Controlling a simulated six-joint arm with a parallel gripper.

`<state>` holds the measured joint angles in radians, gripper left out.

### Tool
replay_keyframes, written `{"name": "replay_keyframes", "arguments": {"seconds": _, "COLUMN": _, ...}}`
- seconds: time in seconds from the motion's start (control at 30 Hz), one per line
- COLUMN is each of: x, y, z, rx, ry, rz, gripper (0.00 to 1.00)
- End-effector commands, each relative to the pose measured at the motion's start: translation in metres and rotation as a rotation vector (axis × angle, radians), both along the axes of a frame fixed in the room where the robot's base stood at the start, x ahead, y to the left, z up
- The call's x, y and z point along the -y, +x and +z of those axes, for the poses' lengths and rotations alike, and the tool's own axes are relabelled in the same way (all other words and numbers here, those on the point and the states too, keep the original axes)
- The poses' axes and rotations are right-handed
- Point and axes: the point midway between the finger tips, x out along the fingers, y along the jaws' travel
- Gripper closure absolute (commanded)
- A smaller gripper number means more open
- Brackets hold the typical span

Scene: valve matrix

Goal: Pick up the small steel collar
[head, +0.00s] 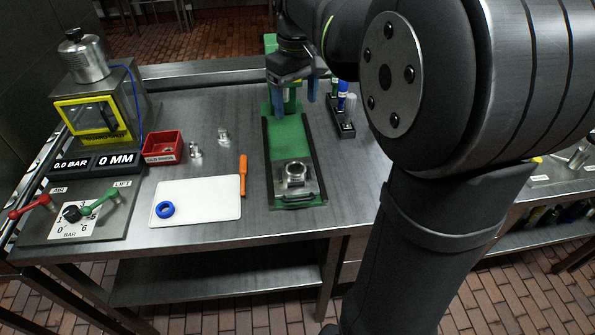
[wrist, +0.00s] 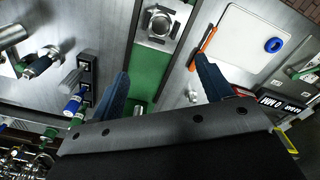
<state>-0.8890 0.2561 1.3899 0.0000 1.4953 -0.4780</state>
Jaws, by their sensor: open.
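Several small steel parts are in view, and I cannot tell for sure which is the small collar. One steel ring-shaped part (head: 296,172) sits in a square steel holder at the near end of the green strip; it also shows in the wrist view (wrist: 160,24). Two small steel pieces lie on the bench left of the strip, one farther back (head: 224,135) and one nearer the red bin (head: 195,151). My gripper (head: 295,96) is open and empty above the far part of the strip. Its two blue fingers show apart in the wrist view (wrist: 165,86).
A white board (head: 195,202) carries a blue ring (head: 165,209). An orange-handled tool (head: 243,176) lies at its right edge. A red bin (head: 164,147) and a gauge panel (head: 85,213) are left. A dark rack (head: 341,120) with blue-capped items stands right of the strip.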

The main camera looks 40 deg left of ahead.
Motion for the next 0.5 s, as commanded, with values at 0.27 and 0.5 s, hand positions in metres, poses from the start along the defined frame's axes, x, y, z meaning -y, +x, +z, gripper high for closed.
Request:
{"name": "replay_keyframes", "arguments": {"seconds": 0.27, "x": 0.002, "y": 0.000, "z": -0.019, "rx": -0.001, "ry": -0.001, "rz": 0.315, "gripper": 0.28}}
{"name": "replay_keyframes", "arguments": {"seconds": 0.5, "x": 0.002, "y": 0.000, "z": -0.051, "rx": -0.004, "ry": -0.003, "rz": 0.346, "gripper": 0.28}}
